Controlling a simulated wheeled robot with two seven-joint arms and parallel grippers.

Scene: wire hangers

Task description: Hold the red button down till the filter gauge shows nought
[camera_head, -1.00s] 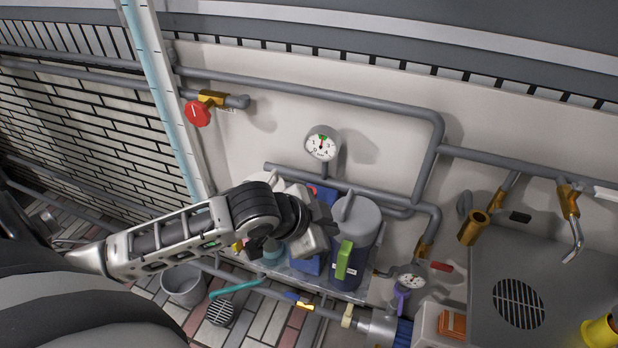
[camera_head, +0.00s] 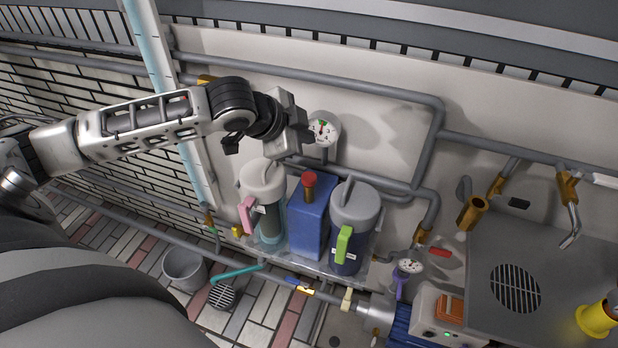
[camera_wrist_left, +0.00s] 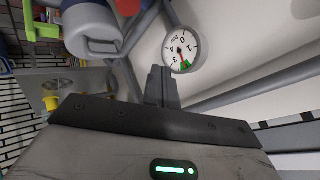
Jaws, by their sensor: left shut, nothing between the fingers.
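The red button (camera_head: 310,180) sits on top of the blue box (camera_head: 312,218), between two grey-lidded filter housings. A round white gauge (camera_head: 323,131) is on the wall above; it also shows in the left wrist view (camera_wrist_left: 180,50), with numerals, a green mark and a red part. Its exact reading is too small to tell. My left gripper (camera_head: 305,136) is shut and empty, above the button and apart from it, just left of the gauge. In the left wrist view its fingers (camera_wrist_left: 160,82) are together. Part of a red thing, probably the button, shows at that view's top edge.
The left housing (camera_head: 263,178) has a pink handle, the right one (camera_head: 355,205) a green handle. Grey pipes run along the wall. A second small gauge (camera_head: 410,266) is lower right. A grey bucket (camera_head: 184,269) stands on the floor.

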